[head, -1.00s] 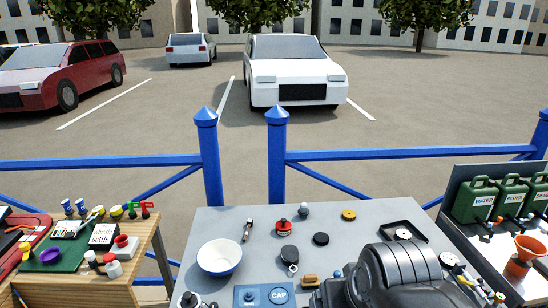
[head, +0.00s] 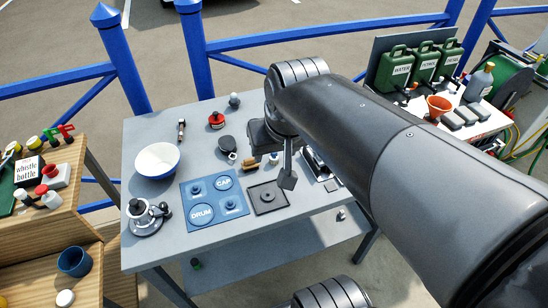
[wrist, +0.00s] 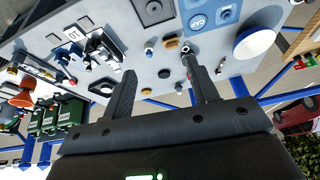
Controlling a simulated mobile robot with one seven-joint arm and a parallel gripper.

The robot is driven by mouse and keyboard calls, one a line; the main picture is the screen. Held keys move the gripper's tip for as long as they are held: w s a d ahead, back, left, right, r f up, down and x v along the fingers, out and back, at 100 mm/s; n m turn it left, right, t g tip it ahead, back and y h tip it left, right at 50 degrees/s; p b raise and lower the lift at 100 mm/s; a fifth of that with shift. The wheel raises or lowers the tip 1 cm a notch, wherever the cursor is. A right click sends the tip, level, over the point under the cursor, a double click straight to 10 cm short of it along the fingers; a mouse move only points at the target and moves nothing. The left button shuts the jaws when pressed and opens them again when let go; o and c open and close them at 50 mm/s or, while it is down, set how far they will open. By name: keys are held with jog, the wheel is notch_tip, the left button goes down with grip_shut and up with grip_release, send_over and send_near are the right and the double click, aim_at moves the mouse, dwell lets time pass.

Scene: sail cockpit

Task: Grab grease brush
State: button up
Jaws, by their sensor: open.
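Two small things on the grey table (head: 150,250) could be the grease brush; I cannot tell which. One is a slender piece with dark ends and a pale middle (head: 181,130), behind the white bowl; it also shows in the wrist view (wrist: 220,66). The other is a short brown piece (head: 250,163) near the table's middle, also in the wrist view (wrist: 171,43). My gripper (wrist: 159,66) is open and empty above the table, pointing down. In the head view it hangs right of the brown piece, and my arm hides part of the table's right side.
A white-blue bowl (head: 157,160), a blue tray (head: 213,197) marked DRUM and CAP, a dark square tray (head: 268,197), a red knob (head: 216,120) and a silver winch-like part (head: 147,217) stand on the table. A blue fence (head: 225,48) runs behind. Green cans (head: 397,66) stand at right.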

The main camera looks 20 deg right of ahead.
jog(key=w+d+f+m+g, duration=0.2)
jog(key=w+d+f, duration=0.1)
jog(key=w, duration=0.8)
jog(key=m+g, duration=0.2)
jog(key=g, duration=0.1)
send_over(274, 157)
jog(key=w, duration=0.2)
notch_tip(274, 157, down, 10)
notch_tip(274, 157, down, 5)
jog(key=shift+s+r, duration=0.1)
jog(key=shift+s, duration=0.05)
jog(key=shift+s+d+f, duration=0.1)
jog(key=shift+s+f, duration=0.1)
jog(key=shift+f, duration=1.15)
jog(key=shift+s+d+f, duration=0.1)
jog(key=shift+s+f, duration=0.05)
jog(key=shift+f, duration=1.2)
jog(key=shift+c, duration=0.4)
jog(key=c, duration=1)
jog(key=shift+o, duration=0.2)
jog(key=shift+r, duration=0.15)
